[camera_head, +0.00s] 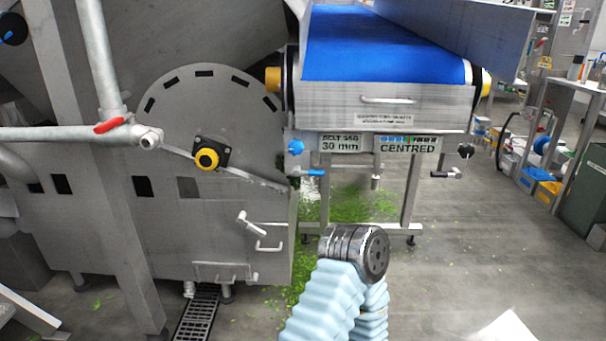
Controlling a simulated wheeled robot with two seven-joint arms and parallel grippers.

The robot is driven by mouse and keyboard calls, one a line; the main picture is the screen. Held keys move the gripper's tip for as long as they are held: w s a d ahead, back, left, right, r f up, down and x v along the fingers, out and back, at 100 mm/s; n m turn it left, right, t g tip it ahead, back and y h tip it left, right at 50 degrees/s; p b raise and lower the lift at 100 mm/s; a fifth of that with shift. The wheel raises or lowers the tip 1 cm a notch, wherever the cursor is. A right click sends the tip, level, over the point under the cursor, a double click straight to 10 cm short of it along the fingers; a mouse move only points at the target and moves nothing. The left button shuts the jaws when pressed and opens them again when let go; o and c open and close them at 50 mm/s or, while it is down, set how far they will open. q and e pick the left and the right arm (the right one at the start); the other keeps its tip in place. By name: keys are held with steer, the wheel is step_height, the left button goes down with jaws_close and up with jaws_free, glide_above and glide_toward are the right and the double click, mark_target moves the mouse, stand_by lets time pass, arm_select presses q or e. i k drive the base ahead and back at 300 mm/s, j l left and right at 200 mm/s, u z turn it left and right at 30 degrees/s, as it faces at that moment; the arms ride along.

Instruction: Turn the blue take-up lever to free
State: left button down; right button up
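The blue take-up lever (312,173) sits under the left side of the belt conveyor's end, below a blue knob (295,147). It looks roughly level, with its handle pointing right. The sign (341,143) beside the knob reads "30 mm", and another sign (407,144) reads "CENTRED". A part of one of my arms, with pale blue ribbed sleeves and a dark joint, rises at the bottom centre, in front of and below the lever. I cannot tell which arm it is. No gripper fingers show.
The blue belt (385,47) runs above. A black lever (447,174) and black knob (466,151) are at the right. A steel machine (110,240) fills the left. Green scraps (350,205) litter the floor below the conveyor. The floor at right is mostly open.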

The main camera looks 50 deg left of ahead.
mark_target(297, 170)
steer(key=u, duration=1.65)
